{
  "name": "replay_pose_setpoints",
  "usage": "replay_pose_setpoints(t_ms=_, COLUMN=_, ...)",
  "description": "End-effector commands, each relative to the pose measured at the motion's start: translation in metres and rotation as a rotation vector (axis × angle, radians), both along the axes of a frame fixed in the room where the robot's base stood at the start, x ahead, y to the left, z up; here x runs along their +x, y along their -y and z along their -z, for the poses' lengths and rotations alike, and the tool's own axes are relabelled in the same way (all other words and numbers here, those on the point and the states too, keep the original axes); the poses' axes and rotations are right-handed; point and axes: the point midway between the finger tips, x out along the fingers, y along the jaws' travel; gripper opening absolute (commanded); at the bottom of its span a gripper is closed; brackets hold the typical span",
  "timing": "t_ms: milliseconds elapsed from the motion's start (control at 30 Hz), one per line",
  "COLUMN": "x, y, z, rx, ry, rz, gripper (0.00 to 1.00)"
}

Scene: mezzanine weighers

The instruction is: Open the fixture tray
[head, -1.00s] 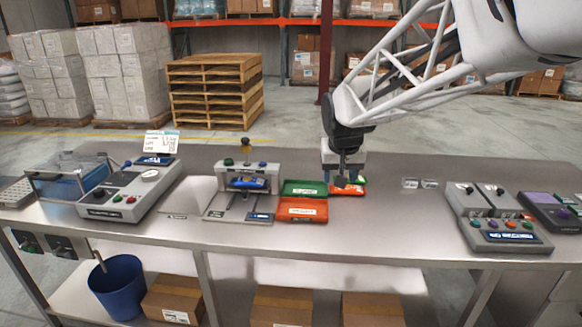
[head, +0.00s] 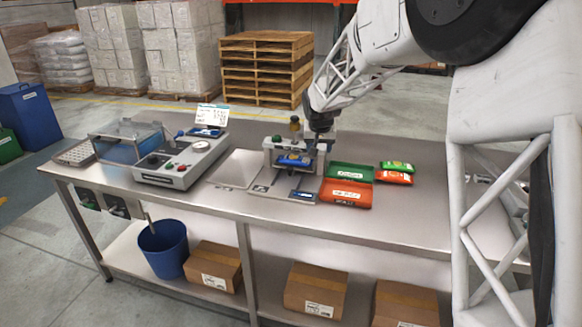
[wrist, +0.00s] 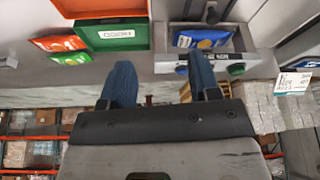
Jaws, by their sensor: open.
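The fixture (head: 267,157) is a grey metal frame on the bench with a dark knob on top. A blue packet (head: 294,160) lies in its tray, which also shows in the wrist view (wrist: 160,40) with the blue packet (wrist: 200,38) inside. A green button (wrist: 236,70) and a blue one sit on the fixture's edge. My gripper (wrist: 162,72) is open and empty, its two blue-grey fingers apart beside the fixture. In the head view my gripper (head: 320,132) is at the fixture's upper right. I cannot tell whether it touches.
A green bin (head: 350,171) and an orange bin (head: 345,194) stand right of the fixture, with a green packet (head: 397,166) and an orange packet (head: 394,178) beside them. A grey scale unit (head: 180,165) stands to the left. The bench front is clear.

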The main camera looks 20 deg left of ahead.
Motion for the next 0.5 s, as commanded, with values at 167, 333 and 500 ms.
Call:
replay_pose_setpoints(t_ms=167, x=0.027, y=-0.046, z=0.03, rx=0.005, ry=0.007, rz=-0.023, gripper=0.56)
replay_pose_setpoints(t_ms=333, x=0.046, y=-0.083, z=0.056, rx=0.01, ry=0.016, rz=-0.039, gripper=0.56)
replay_pose_setpoints(t_ms=500, x=0.057, y=-0.107, z=0.073, rx=0.013, ry=0.021, rz=-0.051, gripper=0.56)
